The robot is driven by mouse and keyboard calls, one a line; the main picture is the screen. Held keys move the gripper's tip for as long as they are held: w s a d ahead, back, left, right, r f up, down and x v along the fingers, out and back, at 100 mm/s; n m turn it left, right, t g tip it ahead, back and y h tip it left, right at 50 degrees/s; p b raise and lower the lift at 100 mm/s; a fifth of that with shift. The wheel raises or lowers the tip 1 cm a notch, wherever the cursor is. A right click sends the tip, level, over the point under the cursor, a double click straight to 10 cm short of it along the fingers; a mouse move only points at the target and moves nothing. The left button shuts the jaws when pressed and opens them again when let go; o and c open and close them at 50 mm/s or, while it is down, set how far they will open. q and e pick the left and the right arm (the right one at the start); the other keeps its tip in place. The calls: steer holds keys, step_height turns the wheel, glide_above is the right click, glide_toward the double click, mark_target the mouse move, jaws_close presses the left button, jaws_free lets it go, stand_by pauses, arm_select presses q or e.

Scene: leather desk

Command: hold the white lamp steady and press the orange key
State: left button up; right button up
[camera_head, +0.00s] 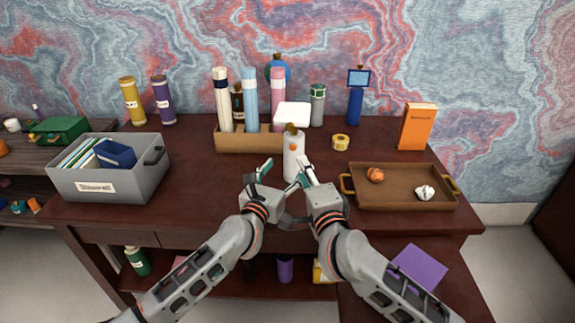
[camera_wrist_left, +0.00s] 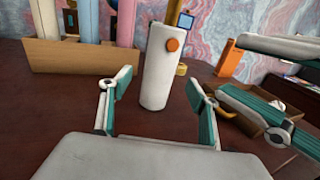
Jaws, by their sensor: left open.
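The white lamp (camera_head: 290,165) stands upright near the middle of the desk, with a pale square top (camera_head: 292,115). The orange key (camera_head: 294,146) is a small round button on the upper front of its body. The lamp body (camera_wrist_left: 157,75) and the key (camera_wrist_left: 173,45) also show in the left wrist view. My left gripper (camera_head: 281,173) is open in front of the lamp, its fingers spread to either side of it and nothing gripped. My right gripper (camera_head: 306,171) is just right of the lamp's lower body, its fingers apart and empty in the left wrist view (camera_wrist_left: 236,68).
A grey bin (camera_head: 125,183) is at the left. A yellow tape roll (camera_head: 341,142) and orange book (camera_head: 417,127) are behind right.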

mark_target(290, 161)
arm_select(q)
steer(key=shift+x, duration=3.55)
steer(key=c, duration=1.4)
steer(key=shift+c, duration=0.9)
arm_select(e)
jaws_close()
